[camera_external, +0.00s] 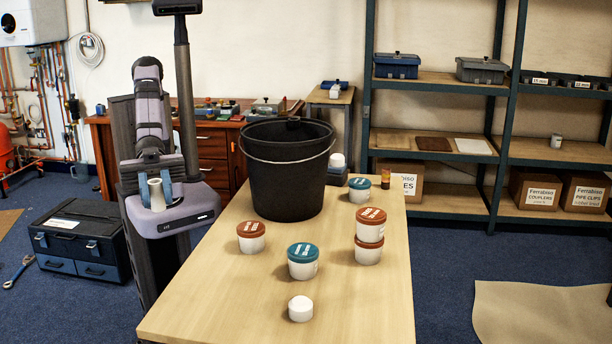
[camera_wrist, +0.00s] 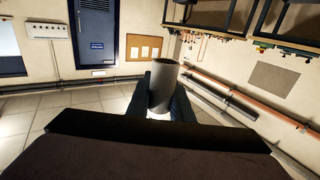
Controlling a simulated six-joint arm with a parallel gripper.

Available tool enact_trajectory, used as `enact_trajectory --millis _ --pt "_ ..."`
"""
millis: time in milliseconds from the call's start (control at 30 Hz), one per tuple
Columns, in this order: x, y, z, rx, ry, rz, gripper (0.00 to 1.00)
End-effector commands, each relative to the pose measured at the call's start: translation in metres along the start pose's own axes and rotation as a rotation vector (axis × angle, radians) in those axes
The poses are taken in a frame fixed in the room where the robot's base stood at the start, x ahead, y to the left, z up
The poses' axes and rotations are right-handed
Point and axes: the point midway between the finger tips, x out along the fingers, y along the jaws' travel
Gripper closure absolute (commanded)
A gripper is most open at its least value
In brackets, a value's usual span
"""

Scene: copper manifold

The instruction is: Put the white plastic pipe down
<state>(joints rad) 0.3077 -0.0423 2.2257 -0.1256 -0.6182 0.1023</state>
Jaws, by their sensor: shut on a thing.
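The white plastic pipe (camera_external: 156,195) is a short, pale, hollow cylinder. My gripper (camera_external: 165,180) is shut on it, at the left end of the wooden table, close in front of my own arm and body. In the wrist view the pipe (camera_wrist: 162,85) stands out between the dark blue fingers (camera_wrist: 163,105), with its open end away from the camera. Its lower part is hidden by the fingers and the dark housing. The table (camera_external: 225,318) lies to the right of my gripper in the external view.
A large black bucket (camera_external: 285,180) stands on the table. Tubs with red lids (camera_external: 251,237) and teal lids (camera_external: 303,262) stand around it, two of them stacked (camera_external: 369,240). A small white round piece (camera_external: 300,309) sits near the front. The table's front left is clear.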

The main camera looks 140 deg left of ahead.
Motion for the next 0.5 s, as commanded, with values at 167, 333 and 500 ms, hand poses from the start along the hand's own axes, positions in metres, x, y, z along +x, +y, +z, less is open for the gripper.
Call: enact_trajectory --millis 167,333,500 --pt "0.029 -0.004 0.015 0.001 -0.008 -0.019 1.00" --pt "0.048 -0.005 0.047 0.002 -0.009 -0.028 1.00" --pt "0.055 -0.005 0.082 0.000 -0.008 -0.029 1.00"
